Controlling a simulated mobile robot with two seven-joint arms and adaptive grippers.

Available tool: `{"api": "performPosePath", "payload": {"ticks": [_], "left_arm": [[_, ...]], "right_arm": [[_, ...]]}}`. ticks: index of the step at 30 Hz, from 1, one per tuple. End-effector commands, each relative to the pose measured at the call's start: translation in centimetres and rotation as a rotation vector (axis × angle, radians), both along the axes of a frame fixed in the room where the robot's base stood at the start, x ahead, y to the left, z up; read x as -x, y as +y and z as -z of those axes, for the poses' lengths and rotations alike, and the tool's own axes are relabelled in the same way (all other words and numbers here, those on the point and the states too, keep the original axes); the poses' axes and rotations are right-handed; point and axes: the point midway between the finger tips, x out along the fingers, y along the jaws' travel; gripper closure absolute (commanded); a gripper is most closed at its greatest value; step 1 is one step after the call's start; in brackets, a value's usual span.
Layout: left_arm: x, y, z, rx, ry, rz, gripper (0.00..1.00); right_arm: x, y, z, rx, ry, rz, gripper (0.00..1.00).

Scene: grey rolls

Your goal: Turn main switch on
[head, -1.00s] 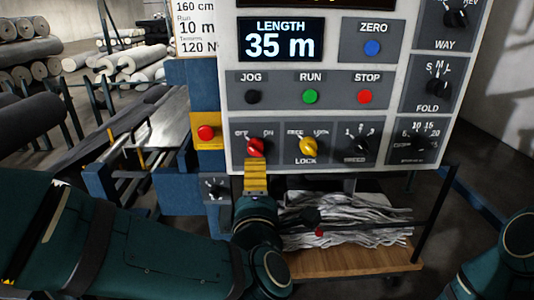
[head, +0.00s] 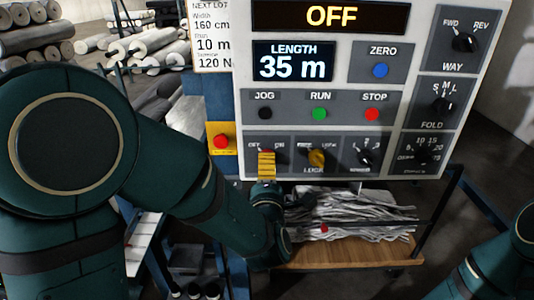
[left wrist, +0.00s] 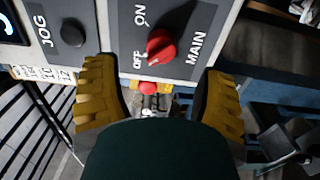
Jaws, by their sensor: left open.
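The main switch is a red rotary knob (left wrist: 161,46) on a dark plate lettered ON, OFF and MAIN in the left wrist view. Its pale pointer mark is on the side by OFF. My left gripper (left wrist: 162,70) is open, with one yellow finger on each side of the view and the knob ahead between the fingertips. The upper display (head: 331,16) reads OFF. My right gripper is out of view.
Close to the switch are the yellow LOCK knob (head: 317,157), the black JOG button (head: 265,113) and a red button on a yellow plate (head: 221,141). A wooden shelf (head: 345,252) with grey-white strips lies below the panel. Rolls (head: 160,52) lie behind on the left.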

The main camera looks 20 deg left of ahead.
Motion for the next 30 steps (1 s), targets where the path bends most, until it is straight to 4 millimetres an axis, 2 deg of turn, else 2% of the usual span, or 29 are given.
{"api": "performPosePath", "payload": {"ticks": [3,9,15,23,27,29,30], "left_arm": [[-2.2,0.7,0.2,-0.003,0.002,-0.002,0.29],[-4.6,1.3,0.1,-0.002,0.001,0.000,0.29],[-5.6,1.6,0.1,-0.002,0.002,0.000,0.29],[-5.6,1.6,0.1,-0.002,0.002,0.000,0.28],[-5.6,1.6,0.1,-0.002,0.002,0.001,0.77],[-5.6,1.6,0.1,-0.002,0.002,0.001,0.98],[-5.6,1.6,0.1,-0.002,0.002,0.001,1.00]], "right_arm": [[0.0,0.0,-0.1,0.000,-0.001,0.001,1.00],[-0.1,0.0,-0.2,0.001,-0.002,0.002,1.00],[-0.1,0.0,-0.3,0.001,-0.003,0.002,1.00],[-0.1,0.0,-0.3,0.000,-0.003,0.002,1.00],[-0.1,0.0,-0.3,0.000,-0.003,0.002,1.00],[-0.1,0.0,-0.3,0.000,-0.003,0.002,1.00],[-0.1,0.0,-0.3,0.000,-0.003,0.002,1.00]]}}
